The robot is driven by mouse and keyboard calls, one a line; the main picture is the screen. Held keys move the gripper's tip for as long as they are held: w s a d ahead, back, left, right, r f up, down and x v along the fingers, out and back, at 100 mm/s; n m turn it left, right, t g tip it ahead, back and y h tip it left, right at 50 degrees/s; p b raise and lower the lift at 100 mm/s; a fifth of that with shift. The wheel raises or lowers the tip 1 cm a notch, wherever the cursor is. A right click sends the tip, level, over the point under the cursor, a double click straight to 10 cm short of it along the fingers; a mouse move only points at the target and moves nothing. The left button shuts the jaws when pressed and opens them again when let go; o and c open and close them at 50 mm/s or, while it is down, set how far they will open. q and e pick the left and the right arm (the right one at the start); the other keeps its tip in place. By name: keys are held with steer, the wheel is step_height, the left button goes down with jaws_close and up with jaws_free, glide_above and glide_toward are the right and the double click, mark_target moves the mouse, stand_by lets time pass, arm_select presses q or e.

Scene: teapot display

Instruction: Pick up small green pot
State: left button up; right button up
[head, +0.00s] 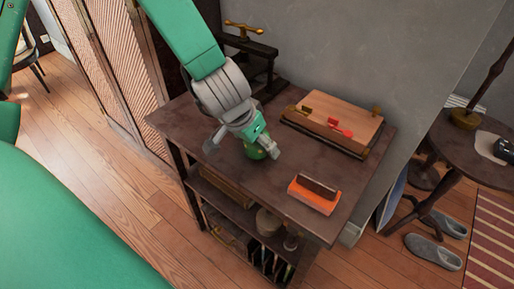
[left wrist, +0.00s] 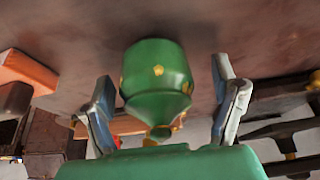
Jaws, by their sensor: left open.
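The small green pot (head: 257,151) stands on the dark brown table (head: 222,163), partly hidden behind my left gripper in the head view. In the left wrist view the green pot (left wrist: 156,78) shows gold flower marks and sits between the two fingers. My left gripper (head: 243,148) is open, with one finger on either side of the pot. In the left wrist view a gap shows between each fingertip and the pot, with the left gripper (left wrist: 163,95) around it. My right gripper is not in view.
An orange brush-like block (head: 314,196) lies right of the pot. A wooden board (head: 335,122) with a red item (head: 341,127) lies behind. A dark metal press (head: 247,45) stands at the back left. The table's front left is clear.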

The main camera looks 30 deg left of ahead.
arm_select(q)
steer(key=shift+w+a+f, duration=0.1)
steer(key=shift+w+f, duration=0.05)
steer(key=shift+f, duration=0.2)
steer(key=shift+r, duration=0.1)
steer(key=shift+d, duration=0.3)
steer(key=shift+c, duration=1.2)
steer(key=shift+d+r, duration=0.1)
steer(key=shift+d, duration=0.05)
steer(key=c, duration=1.2)
